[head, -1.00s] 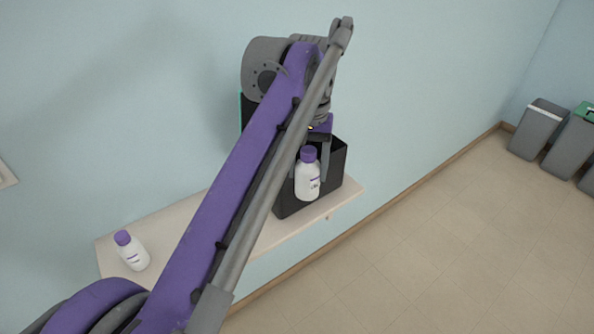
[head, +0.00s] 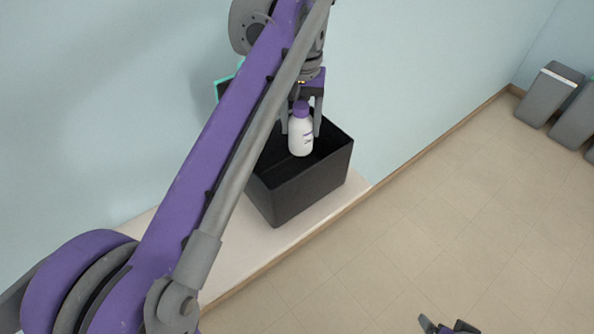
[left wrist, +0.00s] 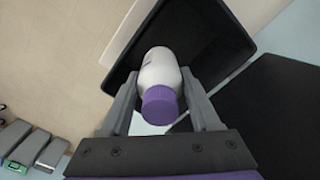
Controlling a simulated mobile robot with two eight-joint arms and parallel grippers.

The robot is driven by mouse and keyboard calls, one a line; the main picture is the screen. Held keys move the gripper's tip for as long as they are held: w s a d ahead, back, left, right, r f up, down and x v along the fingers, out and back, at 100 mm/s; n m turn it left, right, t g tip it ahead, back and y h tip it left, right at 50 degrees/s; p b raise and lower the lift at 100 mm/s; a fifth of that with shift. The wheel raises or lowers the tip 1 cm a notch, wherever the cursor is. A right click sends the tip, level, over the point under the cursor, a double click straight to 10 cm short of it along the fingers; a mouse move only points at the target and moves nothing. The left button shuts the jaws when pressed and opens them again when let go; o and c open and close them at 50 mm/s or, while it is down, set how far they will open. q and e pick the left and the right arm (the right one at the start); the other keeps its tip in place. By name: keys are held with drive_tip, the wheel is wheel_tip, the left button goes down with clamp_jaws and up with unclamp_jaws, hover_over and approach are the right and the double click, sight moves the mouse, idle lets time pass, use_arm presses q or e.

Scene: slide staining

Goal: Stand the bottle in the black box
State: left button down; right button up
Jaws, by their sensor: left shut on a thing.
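The white bottle (head: 301,137) with a purple cap is held roughly upright by my left gripper (head: 302,128), whose two fingers are shut on its sides. The open black box (head: 310,190) stands on the pale shelf. The bottle shows against the box's dark inside, over the opening; how deep its base is, I cannot tell. In the left wrist view the bottle (left wrist: 158,72) sits between the fingers (left wrist: 160,112), with the box (left wrist: 222,40) beyond it. What seems to be my right gripper (head: 448,327) just shows at the bottom edge, mostly cut off.
The shelf (head: 235,262) is narrow, and my left arm covers much of its left part. A teal-edged dark thing (head: 221,86) stands behind the box by the wall. Grey bins (head: 548,95) stand far right on the floor. The floor in front is clear.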

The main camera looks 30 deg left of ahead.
sight(301, 135)
use_arm(q)
wheel_tip(301, 135, down, 15)
drive_tip(key=shift+s+f+b, duration=0.1)
drive_tip(key=shift+f+b, duration=0.05)
drive_tip(key=shift+b, duration=0.45)
drive_tip(key=shift+f, duration=0.15)
drive_tip(key=shift+c, duration=0.6)
unclamp_jaws()
drive_tip(key=shift+r, duration=0.4)
wheel_tip(301, 135, up, 12)
drive_tip(key=shift+f+p, duration=0.2)
drive_tip(key=shift+p, duration=0.3)
